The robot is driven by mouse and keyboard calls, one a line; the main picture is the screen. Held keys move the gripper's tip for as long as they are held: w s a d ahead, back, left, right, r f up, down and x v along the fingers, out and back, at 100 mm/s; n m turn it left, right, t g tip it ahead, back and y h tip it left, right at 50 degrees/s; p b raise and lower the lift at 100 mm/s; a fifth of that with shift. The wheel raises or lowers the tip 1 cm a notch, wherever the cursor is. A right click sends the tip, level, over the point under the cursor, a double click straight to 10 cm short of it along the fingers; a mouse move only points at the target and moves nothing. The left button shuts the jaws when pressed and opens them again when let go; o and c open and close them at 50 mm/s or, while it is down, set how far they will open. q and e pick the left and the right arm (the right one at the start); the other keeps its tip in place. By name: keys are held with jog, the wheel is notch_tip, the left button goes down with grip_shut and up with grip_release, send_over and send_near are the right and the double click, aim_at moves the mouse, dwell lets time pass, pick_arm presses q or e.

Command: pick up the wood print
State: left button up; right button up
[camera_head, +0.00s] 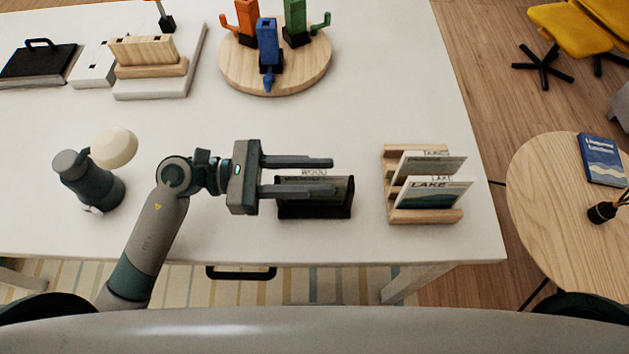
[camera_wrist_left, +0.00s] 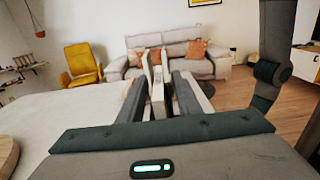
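The wood print (camera_head: 338,184) stands in a small dark holder (camera_head: 315,212) on the white table, with "WOOD" lettering along its top edge. My left gripper (camera_head: 333,176) reaches over the holder from the left. Its two fingers are apart, one on the far side of the lettering and one across the print from above. I cannot tell whether either finger touches the print. In the left wrist view, the fingers (camera_wrist_left: 158,98) are apart, with pale upright shapes seen through the gap. My right gripper is not in view.
A wooden rack (camera_head: 426,216) with lake prints stands right of the holder. A round wooden board (camera_head: 237,75) with coloured figures is behind. A grey-green container (camera_head: 92,185) stands left. The table's front edge is close. Clear white surface lies behind the holder.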

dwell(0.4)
pick_arm(q)
grip_shut()
jog(key=shift+r+p, duration=0.5)
jog(key=shift+r, duration=0.3)
notch_tip(320, 180, up, 16)
jog(key=p, duration=1)
jog(key=shift+r, duration=0.2)
